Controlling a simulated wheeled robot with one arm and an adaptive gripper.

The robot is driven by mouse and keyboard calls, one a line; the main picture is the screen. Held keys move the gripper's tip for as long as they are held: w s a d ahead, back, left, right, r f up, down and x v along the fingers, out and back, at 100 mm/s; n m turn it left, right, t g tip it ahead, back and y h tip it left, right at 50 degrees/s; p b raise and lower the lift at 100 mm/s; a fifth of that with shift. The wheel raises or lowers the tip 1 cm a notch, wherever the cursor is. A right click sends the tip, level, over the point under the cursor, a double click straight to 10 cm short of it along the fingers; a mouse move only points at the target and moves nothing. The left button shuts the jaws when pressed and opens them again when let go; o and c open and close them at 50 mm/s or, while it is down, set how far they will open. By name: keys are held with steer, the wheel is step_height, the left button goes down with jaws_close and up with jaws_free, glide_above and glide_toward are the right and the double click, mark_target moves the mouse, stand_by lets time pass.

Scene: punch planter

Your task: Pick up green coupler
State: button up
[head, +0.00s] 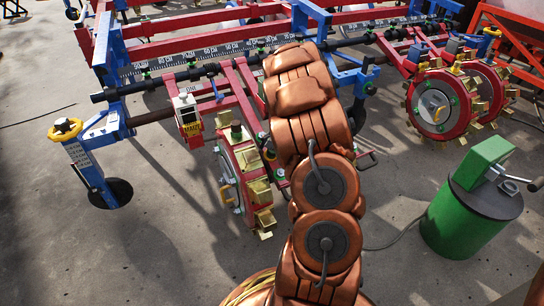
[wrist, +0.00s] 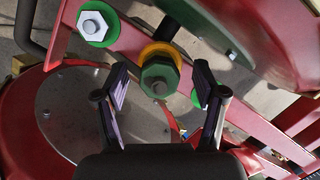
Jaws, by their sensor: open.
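In the wrist view a green hex coupler (wrist: 158,76) with a grey bolt end at its centre sits against a yellow ring (wrist: 160,50) on a dark shaft of the red planter unit. My gripper (wrist: 161,84) is open, with one dark finger on each side of the coupler in the picture. Gaps show between the coupler and both fingers. I cannot tell how deep the coupler lies between them. In the head view my arm hides the gripper, and I cannot tell which green part is this coupler.
A red wheel with yellow cups (head: 245,170) stands just left of my arm; another wheel (head: 440,107) is at the right. A blue post (head: 93,175) is at the left. A green drum (head: 465,220) stands at the right. Red bars (wrist: 270,135) run close beside the gripper.

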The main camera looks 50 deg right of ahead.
steer(key=shift+w+a+f, duration=0.1)
steer(key=shift+w+f, duration=0.1)
steer(key=shift+f, duration=0.4)
steer(key=shift+c, duration=0.2)
jaws_close()
